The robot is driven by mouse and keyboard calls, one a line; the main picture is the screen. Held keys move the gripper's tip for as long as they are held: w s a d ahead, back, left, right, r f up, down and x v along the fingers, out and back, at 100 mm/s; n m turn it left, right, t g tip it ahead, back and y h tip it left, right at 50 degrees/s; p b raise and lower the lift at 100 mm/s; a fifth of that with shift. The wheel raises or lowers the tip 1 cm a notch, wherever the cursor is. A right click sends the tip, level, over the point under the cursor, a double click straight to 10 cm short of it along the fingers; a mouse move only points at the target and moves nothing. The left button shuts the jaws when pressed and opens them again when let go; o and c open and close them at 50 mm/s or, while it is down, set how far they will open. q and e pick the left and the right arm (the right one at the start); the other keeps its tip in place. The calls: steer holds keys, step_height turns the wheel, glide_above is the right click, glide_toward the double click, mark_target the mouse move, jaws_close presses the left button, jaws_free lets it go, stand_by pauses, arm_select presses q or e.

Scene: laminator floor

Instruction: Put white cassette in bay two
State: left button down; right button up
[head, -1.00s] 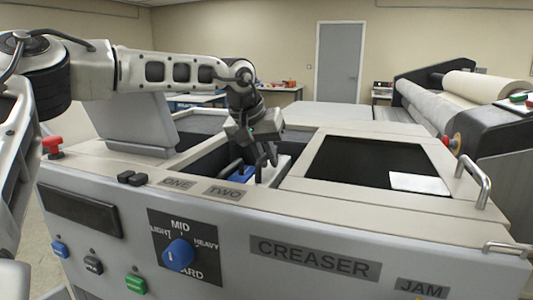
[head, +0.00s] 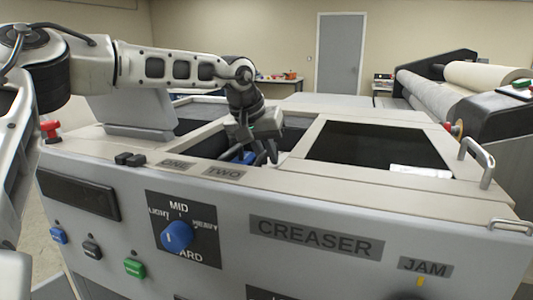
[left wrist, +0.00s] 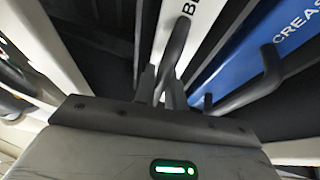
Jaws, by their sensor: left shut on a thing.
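The white cassette (left wrist: 196,22) has a black bar handle and shows part of a dark label in the left wrist view. My left gripper (left wrist: 160,92) is shut on that handle. In the head view my left gripper (head: 270,158) reaches down into the open well behind the TWO label (head: 225,173). The cassette is mostly hidden there by the gripper and the well's rim. A blue cassette (head: 245,157) sits in the well beside it; its lettering and handle show in the left wrist view (left wrist: 262,48). Whether the white cassette rests on the bottom cannot be told. My right gripper is out of view.
The ONE label (head: 177,164) is left of TWO on the front rim. A dark recess (head: 375,150) with a pale sheet lies to the right. A metal handle (head: 478,160) stands at the right edge. A red button (head: 50,129) is at the left.

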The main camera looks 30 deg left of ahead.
arm_select(q)
steer(key=shift+f+b, duration=0.45)
steer(key=shift+f, duration=0.25)
stand_by(0.3)
steer(key=c, duration=1.4)
jaws_free()
steer(key=shift+o, duration=0.2)
steer(key=shift+f, duration=0.1)
steer(key=v, duration=1.6)
